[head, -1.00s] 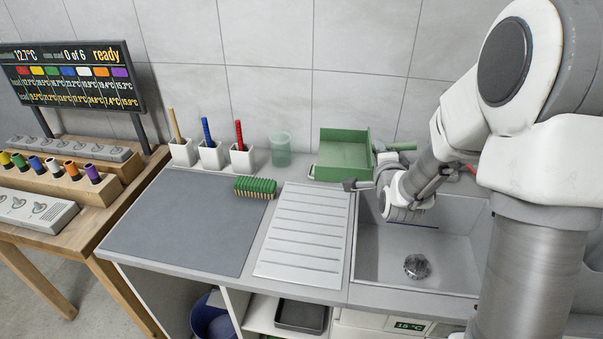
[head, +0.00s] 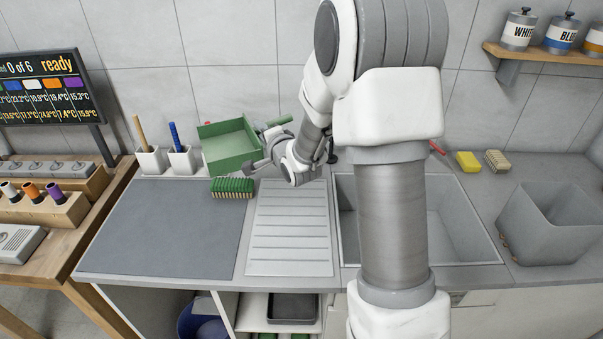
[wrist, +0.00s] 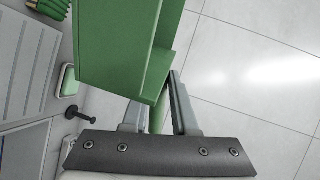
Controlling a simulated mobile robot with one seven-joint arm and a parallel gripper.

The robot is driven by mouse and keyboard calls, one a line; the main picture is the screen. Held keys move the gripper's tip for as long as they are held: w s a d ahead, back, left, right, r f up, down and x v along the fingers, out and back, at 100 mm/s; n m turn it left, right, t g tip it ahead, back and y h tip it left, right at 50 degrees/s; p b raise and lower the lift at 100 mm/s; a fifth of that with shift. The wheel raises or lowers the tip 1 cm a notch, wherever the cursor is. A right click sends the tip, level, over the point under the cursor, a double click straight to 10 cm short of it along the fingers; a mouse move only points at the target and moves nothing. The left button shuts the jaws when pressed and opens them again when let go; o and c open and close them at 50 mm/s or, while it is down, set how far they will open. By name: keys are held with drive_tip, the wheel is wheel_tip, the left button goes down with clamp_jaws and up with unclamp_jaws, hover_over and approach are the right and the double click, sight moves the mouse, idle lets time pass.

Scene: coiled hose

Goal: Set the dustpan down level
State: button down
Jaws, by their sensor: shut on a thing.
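The green dustpan (head: 228,148) is a wide, open-fronted tray at the back of the counter in the head view. It sits slanted in the picture, its right side higher. My gripper (head: 266,148) is at its right side. In the wrist view my gripper (wrist: 158,108) is shut on a narrow green part of the dustpan (wrist: 118,48), whose broad side fills the upper middle. A gap between the dustpan and the counter cannot be made out.
A green brush (head: 232,188) lies just in front of the dustpan. White holders (head: 181,160) stand to its left. The grey mat (head: 165,225) and ribbed drainboard (head: 289,235) are clear. The sink (head: 455,225) and a grey bin (head: 552,225) are to the right.

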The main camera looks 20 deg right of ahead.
drive_tip(key=d+f+n+y+b, duration=0.1)
drive_tip(key=d+f+b, duration=0.3)
drive_tip(key=f+b, duration=0.2)
drive_tip(key=w+d+f+n+g+y+b, duration=0.1)
drive_tip(key=d+f+y+b, duration=0.1)
drive_tip(key=d+f+b, duration=0.3)
drive_tip(key=d+f+n+y+b, duration=0.2)
drive_tip(key=d+f+b, duration=0.2)
drive_tip(key=f, duration=0.8)
drive_tip(key=shift+w+d+g+b, duration=0.15)
drive_tip(key=shift+g+b, duration=0.15)
drive_tip(key=shift+b, duration=1.1)
drive_tip(key=shift+f, duration=0.65)
drive_tip(key=c, duration=0.6)
unclamp_jaws()
